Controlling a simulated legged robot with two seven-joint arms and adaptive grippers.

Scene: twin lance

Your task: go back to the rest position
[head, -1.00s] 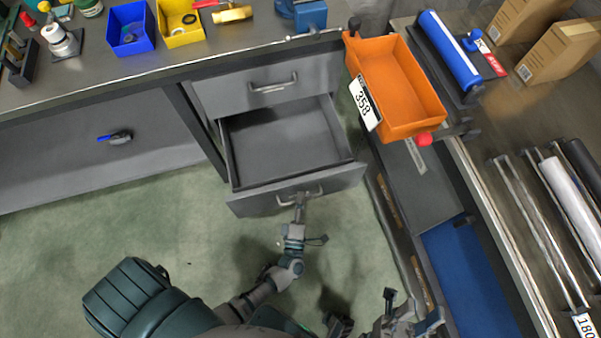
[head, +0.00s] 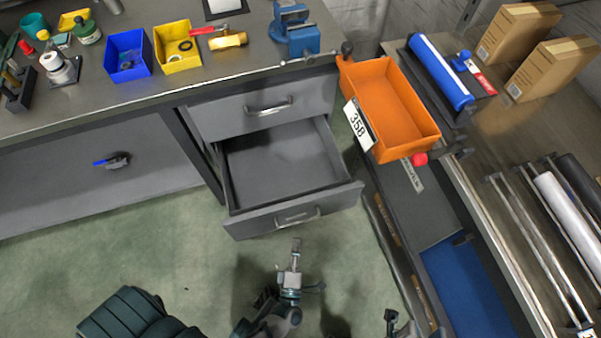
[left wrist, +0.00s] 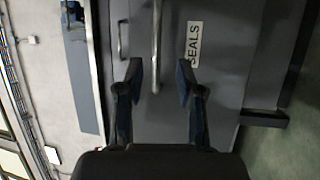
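The grey drawer (head: 285,165) under the workbench is pulled out and empty. Its front handle (head: 298,216) faces me. My left gripper (head: 296,243) is below the drawer front in the head view, apart from the handle. In the left wrist view, its two fingers (left wrist: 160,80) are spread with nothing held. A bar handle (left wrist: 156,45) and a "SEALS" label show ahead of them. My right gripper (head: 412,322) is at the bottom edge of the head view, partly cut off. Its fingertips look apart, with nothing seen between them.
An orange bin (head: 390,105) marked 358 stands at the right of the drawers. The workbench (head: 110,90) holds a blue bin (head: 128,55), a yellow bin (head: 177,47) and a blue vise (head: 295,30). A side bench with rods is at right. Green floor is clear at left.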

